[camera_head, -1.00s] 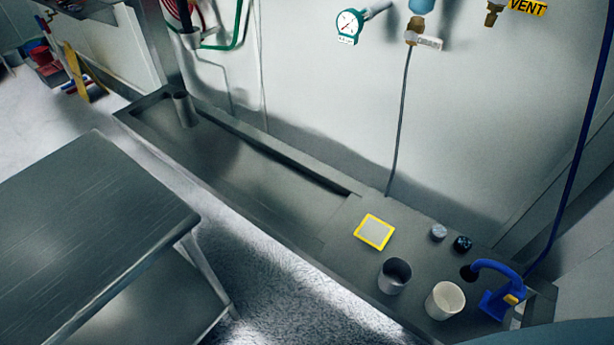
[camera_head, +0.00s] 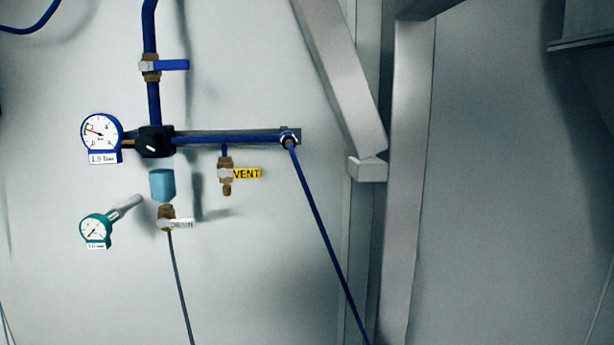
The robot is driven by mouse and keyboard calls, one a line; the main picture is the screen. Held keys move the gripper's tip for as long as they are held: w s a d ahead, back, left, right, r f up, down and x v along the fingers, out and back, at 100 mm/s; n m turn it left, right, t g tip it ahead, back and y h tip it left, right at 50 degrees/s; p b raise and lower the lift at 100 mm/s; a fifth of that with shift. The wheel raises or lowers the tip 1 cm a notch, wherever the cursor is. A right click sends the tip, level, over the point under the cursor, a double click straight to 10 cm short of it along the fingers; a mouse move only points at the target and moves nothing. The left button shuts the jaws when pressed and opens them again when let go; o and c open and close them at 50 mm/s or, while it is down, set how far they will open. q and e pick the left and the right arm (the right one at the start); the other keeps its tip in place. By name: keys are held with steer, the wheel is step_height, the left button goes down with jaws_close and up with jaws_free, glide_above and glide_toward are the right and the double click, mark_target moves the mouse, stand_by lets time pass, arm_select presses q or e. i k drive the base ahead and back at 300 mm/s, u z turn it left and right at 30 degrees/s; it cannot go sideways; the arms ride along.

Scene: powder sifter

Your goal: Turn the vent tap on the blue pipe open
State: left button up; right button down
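The vent tap (camera_head: 225,174) is a small brass valve hanging below the horizontal blue pipe (camera_head: 225,137) on the wall. Its yellow handle, marked VENT (camera_head: 247,173), points sideways to the right, across the tap's upright body. The tap's lower end is a short brass outlet. Neither of my grippers is in view.
A blue-handled valve (camera_head: 170,65) sits on the vertical pipe above. A blue gauge (camera_head: 101,132) and a teal gauge (camera_head: 96,231) are at left. A white-tagged brass valve (camera_head: 167,220) hangs below a light-blue cylinder (camera_head: 162,185). A blue hose (camera_head: 325,235) slants down right, near grey metal posts (camera_head: 407,180).

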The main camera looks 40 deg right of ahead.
mark_target(223, 173)
steer(key=z, duration=0.85)
steer(key=k, duration=0.25)
